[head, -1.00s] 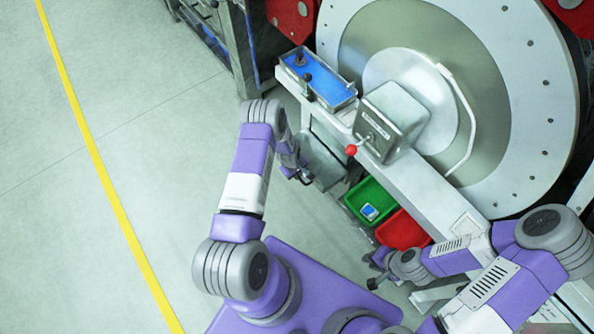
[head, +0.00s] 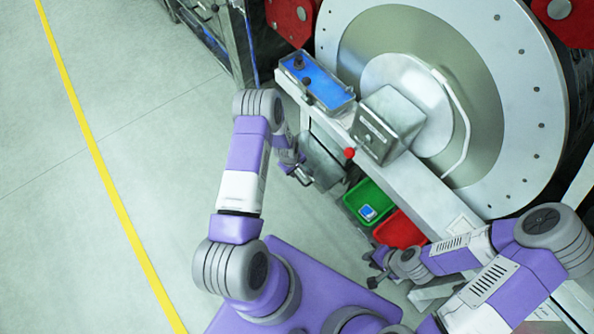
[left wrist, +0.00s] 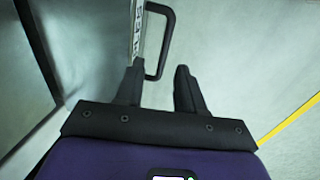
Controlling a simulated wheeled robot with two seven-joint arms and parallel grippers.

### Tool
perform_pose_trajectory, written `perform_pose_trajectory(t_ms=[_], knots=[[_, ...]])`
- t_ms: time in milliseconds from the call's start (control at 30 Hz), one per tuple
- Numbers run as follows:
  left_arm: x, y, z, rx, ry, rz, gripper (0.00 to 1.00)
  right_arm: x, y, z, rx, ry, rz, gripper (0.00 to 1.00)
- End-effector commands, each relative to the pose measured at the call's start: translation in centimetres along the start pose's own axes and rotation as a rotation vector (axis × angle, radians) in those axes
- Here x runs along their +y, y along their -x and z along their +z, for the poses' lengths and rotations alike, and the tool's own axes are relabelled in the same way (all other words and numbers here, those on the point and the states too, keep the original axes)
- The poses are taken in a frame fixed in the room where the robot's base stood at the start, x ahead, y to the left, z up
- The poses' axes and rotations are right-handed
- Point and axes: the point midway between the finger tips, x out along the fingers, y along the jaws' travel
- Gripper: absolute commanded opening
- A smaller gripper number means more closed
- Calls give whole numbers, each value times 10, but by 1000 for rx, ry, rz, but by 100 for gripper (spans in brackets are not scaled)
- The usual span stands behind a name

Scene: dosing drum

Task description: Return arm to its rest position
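My left gripper (head: 300,176) hangs beside the front of the machine, left of the green bin. My right gripper (head: 374,270) is low at the right, near the red bin's lower left side. Its small dark fingers look spread and empty.
The large drum (head: 515,110) fills the upper right. A grey box (head: 390,122) with a red-knobbed lever (head: 350,153) and a blue tray (head: 318,82) sit before it. The green bin (head: 352,203) holds a small blue item; the red bin (head: 400,230) adjoins it. Open floor (head: 130,150) lies left.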

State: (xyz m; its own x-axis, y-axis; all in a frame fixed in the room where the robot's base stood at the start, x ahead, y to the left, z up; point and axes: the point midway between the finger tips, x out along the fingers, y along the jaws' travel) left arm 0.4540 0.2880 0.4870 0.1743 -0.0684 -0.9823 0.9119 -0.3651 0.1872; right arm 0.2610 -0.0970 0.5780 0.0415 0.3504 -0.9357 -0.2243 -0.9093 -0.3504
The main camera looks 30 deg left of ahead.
Motion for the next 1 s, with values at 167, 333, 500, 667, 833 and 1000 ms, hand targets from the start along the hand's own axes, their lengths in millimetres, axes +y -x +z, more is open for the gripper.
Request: perform_pose_trajectory(t_ms=[167, 333, 500, 667, 833, 1000], knots=[[1, 18, 0, 0, -2, 1, 38, -3, 7, 0, 0, 0, 0, 23], [0, 19, 0, 0, -1, 1, 38, -2, 7, 0, 0, 0, 0, 23], [0, 19, 0, 0, -1, 1, 38, -2, 6, 0, 0, 0, 0, 23], [0, 19, 0, 0, -1, 1, 38, -2, 6, 0, 0, 0, 0, 23], [-1, 22, 9, -11, -23, 1, 38, -3, 9, 0, 0, 0, 0, 23], [-12, 48, 70, -88, -212, 14, 38, -9, 23, 1, 0, 0, 0, 23]])
